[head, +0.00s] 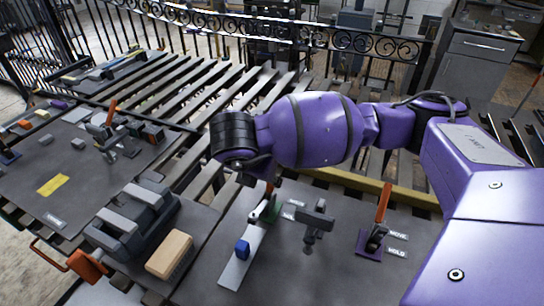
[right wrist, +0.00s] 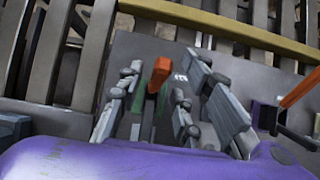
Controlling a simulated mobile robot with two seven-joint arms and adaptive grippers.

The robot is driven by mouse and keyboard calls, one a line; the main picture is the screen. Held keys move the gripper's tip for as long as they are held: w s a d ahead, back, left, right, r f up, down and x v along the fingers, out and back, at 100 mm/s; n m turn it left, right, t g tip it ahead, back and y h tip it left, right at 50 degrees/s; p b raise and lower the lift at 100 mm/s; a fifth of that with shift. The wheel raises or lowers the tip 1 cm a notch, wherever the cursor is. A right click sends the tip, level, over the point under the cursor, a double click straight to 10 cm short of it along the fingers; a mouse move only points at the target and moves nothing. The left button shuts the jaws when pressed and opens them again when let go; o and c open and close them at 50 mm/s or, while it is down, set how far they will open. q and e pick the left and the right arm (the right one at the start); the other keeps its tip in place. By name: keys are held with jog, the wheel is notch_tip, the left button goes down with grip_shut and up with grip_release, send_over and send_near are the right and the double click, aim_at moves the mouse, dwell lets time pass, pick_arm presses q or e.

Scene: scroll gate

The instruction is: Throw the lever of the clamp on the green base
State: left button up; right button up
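The clamp on the green base (head: 265,211) stands on the dark board in the middle of the head view, and its orange lever (head: 269,188) sticks up. My right gripper (head: 258,180) is just above and behind it, mostly hidden by my purple wrist. In the right wrist view my right gripper (right wrist: 165,95) is open, with grey fingers on both sides of the orange lever (right wrist: 160,74). Part of the green base (right wrist: 148,112) shows between the fingers. I cannot tell whether a finger touches the lever. My left gripper is not in view.
A second clamp on a purple base (head: 371,243) with an orange lever (head: 383,204) stands to the right. A grey T-shaped fixture (head: 317,222) stands between. A white strip with a blue block (head: 242,250) lies in front.

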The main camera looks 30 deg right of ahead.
jog(key=v, duration=1)
jog(key=shift+s, duration=0.1)
